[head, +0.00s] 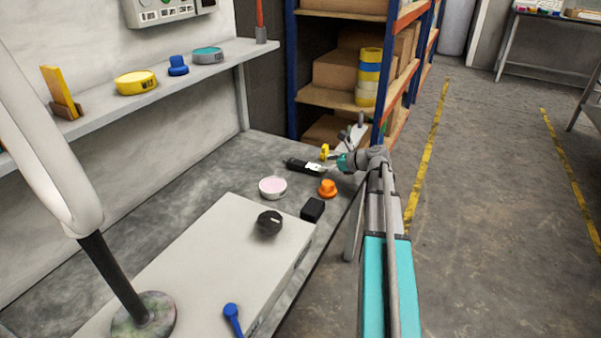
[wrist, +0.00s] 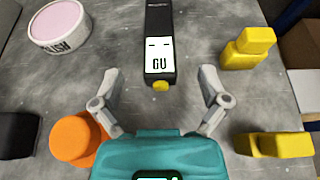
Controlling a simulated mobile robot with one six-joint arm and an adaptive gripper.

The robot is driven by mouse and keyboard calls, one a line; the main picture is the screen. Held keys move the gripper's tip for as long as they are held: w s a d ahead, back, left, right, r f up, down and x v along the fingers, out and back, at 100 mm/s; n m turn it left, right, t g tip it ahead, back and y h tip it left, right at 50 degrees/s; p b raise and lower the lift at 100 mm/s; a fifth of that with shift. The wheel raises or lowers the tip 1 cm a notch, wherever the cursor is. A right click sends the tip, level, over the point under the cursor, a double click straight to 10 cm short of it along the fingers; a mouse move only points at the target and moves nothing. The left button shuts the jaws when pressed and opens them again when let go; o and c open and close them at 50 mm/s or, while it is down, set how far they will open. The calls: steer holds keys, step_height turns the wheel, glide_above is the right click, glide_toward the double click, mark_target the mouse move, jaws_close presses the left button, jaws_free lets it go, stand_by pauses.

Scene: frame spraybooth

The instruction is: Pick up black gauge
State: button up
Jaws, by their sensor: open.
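The black gauge (head: 303,166) lies flat on the grey bench, near its far right end. In the wrist view the black gauge (wrist: 158,22) is at top centre, with a white label reading "GU" and a yellow tip towards me. My gripper (wrist: 160,90) is open, its two grey fingers spread left and right of the gauge's line. The yellow tip shows just ahead of the gap, and nothing is held. In the head view my arm reaches over the right edge of the bench, with the teal gripper body just right of the gauge.
An orange knob (wrist: 75,138) lies close by the left finger. A pink-topped round tin (wrist: 60,25) is farther left. Yellow pieces (wrist: 247,48) lie to the right. A black block (head: 312,209) and a white box (head: 215,250) with a black knob stand nearer on the bench.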

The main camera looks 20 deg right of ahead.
mark_target(305, 164)
steer(key=shift+x, duration=0.95)
steer(key=shift+w+a, duration=0.1)
steer(key=shift+b+x, duration=1)
steer(key=shift+x, duration=1.5)
steer(key=shift+a+r, duration=0.1)
steer(key=shift+r, duration=0.1)
jaws_close()
